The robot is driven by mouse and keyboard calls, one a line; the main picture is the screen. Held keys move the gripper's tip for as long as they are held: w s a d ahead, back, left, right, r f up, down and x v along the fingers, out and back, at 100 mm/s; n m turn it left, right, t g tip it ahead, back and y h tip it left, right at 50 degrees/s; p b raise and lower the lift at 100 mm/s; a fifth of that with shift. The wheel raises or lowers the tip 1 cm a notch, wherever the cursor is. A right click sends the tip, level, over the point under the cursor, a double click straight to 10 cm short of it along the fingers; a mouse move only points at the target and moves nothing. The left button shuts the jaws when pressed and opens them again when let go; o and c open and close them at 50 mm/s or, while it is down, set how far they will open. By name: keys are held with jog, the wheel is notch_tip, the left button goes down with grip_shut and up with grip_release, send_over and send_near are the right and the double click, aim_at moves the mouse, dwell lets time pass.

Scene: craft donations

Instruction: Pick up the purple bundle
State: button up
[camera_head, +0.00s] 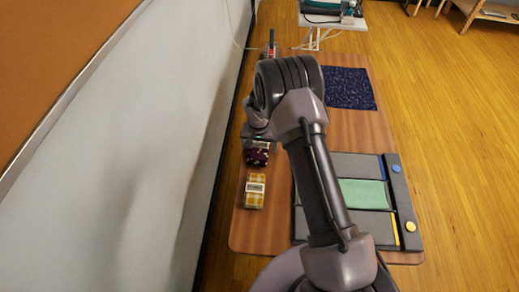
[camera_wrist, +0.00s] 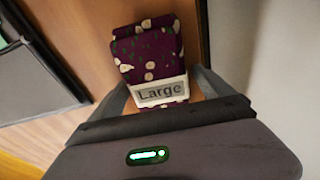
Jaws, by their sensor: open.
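The purple bundle (camera_wrist: 147,55) is folded cloth with pale spots and a white band with a grey label reading "Large". It lies on the wooden table. In the head view the bundle (camera_head: 257,157) shows at the table's left side, partly hidden by my arm. My gripper (camera_wrist: 160,88) is open in the wrist view, with one finger on each side of the bundle's labelled end. I cannot tell whether the fingers touch it. In the head view the fingertips are mostly hidden behind my arm.
A yellow checked bundle (camera_head: 254,191) lies just in front of the purple one. A dark sectioned tray (camera_head: 405,205) with a green panel is at the right. A dark blue speckled cloth (camera_head: 348,88) lies farther back. A grey wall (camera_head: 165,130) runs close along the left.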

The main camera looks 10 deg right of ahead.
jog(key=shift+r, duration=0.15)
jog(key=c, duration=1.6)
jog(key=shift+r, duration=0.1)
